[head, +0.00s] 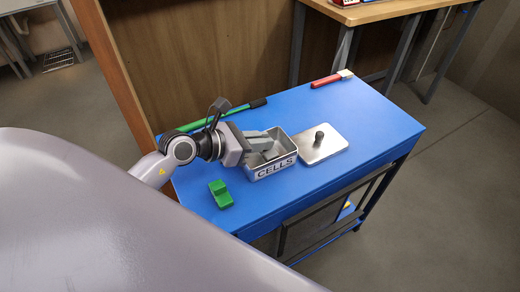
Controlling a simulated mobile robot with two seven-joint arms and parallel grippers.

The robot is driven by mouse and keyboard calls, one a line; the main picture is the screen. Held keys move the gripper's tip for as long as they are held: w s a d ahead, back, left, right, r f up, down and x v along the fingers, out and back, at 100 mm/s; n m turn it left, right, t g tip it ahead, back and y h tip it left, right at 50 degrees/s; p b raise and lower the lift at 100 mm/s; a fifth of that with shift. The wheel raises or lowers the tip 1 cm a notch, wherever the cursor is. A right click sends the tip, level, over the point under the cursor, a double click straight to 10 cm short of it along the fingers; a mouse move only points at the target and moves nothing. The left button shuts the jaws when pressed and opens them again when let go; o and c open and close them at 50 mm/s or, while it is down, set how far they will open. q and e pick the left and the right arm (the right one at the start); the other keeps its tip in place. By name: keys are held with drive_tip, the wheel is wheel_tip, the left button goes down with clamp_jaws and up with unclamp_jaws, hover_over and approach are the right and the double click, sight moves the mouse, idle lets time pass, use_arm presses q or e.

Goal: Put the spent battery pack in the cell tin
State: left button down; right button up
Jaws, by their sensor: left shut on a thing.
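The cell tin (273,170), an open metal box marked CELLS, stands on the blue bench top. Its lid (325,144), a flat metal plate with a dark knob, lies beside it to the right. My left gripper (268,153) reaches over the tin's left side, with its fingers down inside the opening. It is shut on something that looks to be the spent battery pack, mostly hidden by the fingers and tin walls. I cannot tell whether that touches the tin's floor. A green stepped block (221,194) lies on the bench left of the tin. My right gripper is out of view.
The blue bench (380,125) is clear on its right side. A green-handled tool (190,126) lies along its back edge, and a red-handled tool (328,79) at the back right. A wooden panel (200,60) rises behind the bench.

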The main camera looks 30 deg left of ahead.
use_arm(q)
wheel_tip(320, 180, down, 3)
drive_tip(key=shift+r, duration=0.2)
drive_tip(key=shift+f, duration=0.1)
